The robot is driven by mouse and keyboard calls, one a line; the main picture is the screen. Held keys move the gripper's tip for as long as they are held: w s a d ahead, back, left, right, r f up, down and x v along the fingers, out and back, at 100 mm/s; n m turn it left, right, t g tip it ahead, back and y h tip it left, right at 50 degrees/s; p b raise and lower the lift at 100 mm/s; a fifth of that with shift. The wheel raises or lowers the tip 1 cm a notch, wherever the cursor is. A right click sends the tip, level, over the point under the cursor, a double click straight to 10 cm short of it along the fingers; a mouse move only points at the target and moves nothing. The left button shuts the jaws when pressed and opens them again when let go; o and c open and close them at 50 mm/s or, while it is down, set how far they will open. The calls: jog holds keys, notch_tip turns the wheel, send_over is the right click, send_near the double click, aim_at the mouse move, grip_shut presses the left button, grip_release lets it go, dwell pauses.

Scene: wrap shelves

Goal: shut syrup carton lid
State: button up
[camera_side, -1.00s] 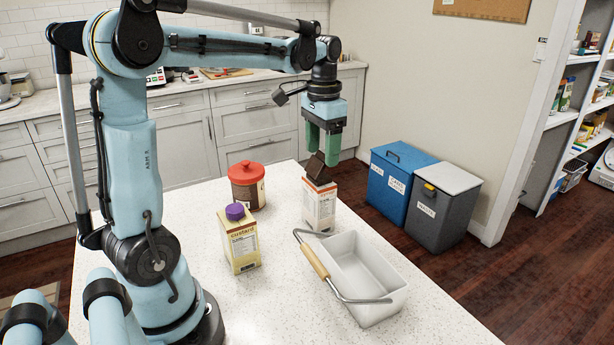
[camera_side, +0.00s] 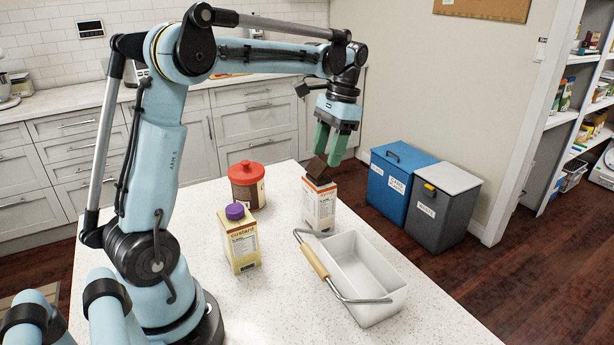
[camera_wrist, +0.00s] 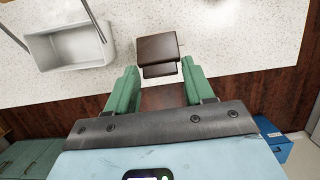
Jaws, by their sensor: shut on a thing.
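The syrup carton (camera_side: 319,206) is white with orange print and stands upright on the counter beside the white basket. Its brown lid (camera_side: 316,170) is tilted at the carton's top, and it also shows in the wrist view (camera_wrist: 157,47). My gripper (camera_side: 328,153) is tilted above the carton, its green fingers at the lid's upper right side in the side view. My gripper is shut on the lid, with the lid's narrow brown part between the fingertips in the wrist view (camera_wrist: 159,72). The lid's hinge cannot be made out.
A white basket (camera_side: 393,295) with a raised wire handle stands close in front of the carton. A custard carton (camera_side: 243,247) with a purple cap and a red-lidded jar (camera_side: 247,194) stand to the left. The counter's front right is clear.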

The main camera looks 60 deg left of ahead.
jog(key=shift+w+f+g, duration=0.3)
jog(key=shift+w+g, duration=0.05)
jog(key=shift+g, duration=0.45)
jog(key=o, duration=0.9)
jog(key=shift+c, duration=0.2)
jog(key=v, duration=0.7)
jog(key=shift+r, duration=0.2)
jog(key=shift+w, duration=0.1)
